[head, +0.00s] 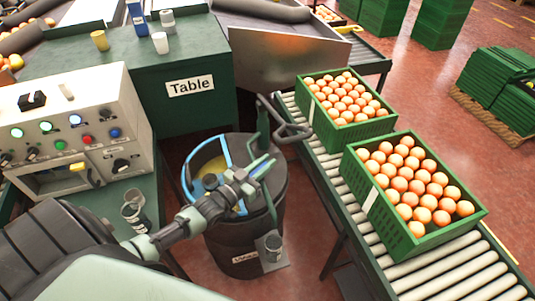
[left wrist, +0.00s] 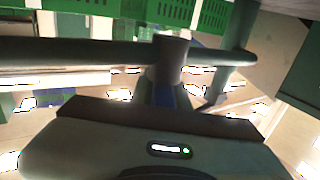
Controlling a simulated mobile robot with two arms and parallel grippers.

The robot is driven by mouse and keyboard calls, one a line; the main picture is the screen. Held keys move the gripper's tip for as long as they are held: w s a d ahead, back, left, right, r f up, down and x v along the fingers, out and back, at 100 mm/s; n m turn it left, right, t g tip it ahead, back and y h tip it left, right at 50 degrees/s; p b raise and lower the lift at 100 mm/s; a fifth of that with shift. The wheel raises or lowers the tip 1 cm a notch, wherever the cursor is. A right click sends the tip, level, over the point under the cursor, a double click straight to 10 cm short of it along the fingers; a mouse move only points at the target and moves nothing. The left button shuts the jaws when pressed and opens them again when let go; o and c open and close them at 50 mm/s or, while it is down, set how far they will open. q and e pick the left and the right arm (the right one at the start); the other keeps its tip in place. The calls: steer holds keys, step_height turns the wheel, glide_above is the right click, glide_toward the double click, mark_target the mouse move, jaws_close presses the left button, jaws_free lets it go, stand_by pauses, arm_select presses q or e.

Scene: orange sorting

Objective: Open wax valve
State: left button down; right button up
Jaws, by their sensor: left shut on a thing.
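The dark wax barrel (head: 238,258) stands on the floor between the table and the conveyor. A blue bent frame (head: 191,163) rises over its open top. Dark valve pipework (head: 292,134) with a looped end stands at the barrel's far right side. My left gripper (head: 262,168) is over the barrel top, shut on a part of the valve there; its jaws and arm hide the exact grip. In the left wrist view, a dark horizontal bar (left wrist: 90,53) crosses a short round post (left wrist: 170,58) in front of the gripper. My right gripper is not in view.
Two green crates of oranges (head: 312,113) (head: 372,210) sit on the roller conveyor (head: 405,270) at right. A control panel (head: 75,107) with buttons stands at left. The green table (head: 185,115) holds small cups. A grey cup (head: 137,222) stands near my arm.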

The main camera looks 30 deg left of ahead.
arm_select(q)
steer(key=n+y+p, duration=0.1)
steer(key=y, duration=0.1)
steer(key=n+y, duration=0.1)
steer(key=n+y+p, duration=0.1)
steer(key=y, duration=0.1)
steer(key=shift+s+a+f+n+y+p, duration=0.2)
steer(key=shift+s+f+n+y+p, duration=0.05)
steer(key=shift+f+n+y+p, duration=0.1)
steer(key=shift+a+f+n+g+y+p, duration=0.1)
steer(key=shift+a+n+g+y+p, duration=0.1)
steer(key=shift+n+y, duration=0.5)
steer(key=shift+a+n+g+y+p, duration=0.15)
steer(key=shift+n+y, duration=0.2)
steer(key=shift+y, duration=0.6)
steer(key=shift+s, duration=0.1)
steer(key=c, duration=1.4)
jaws_free()
steer(key=shift+o, duration=0.2)
steer(key=shift+r+y, duration=0.25)
steer(key=shift+y, duration=0.05)
steer(key=p+v, duration=0.3)
steer(key=v, duration=0.4)
steer(key=shift+s, duration=0.3)
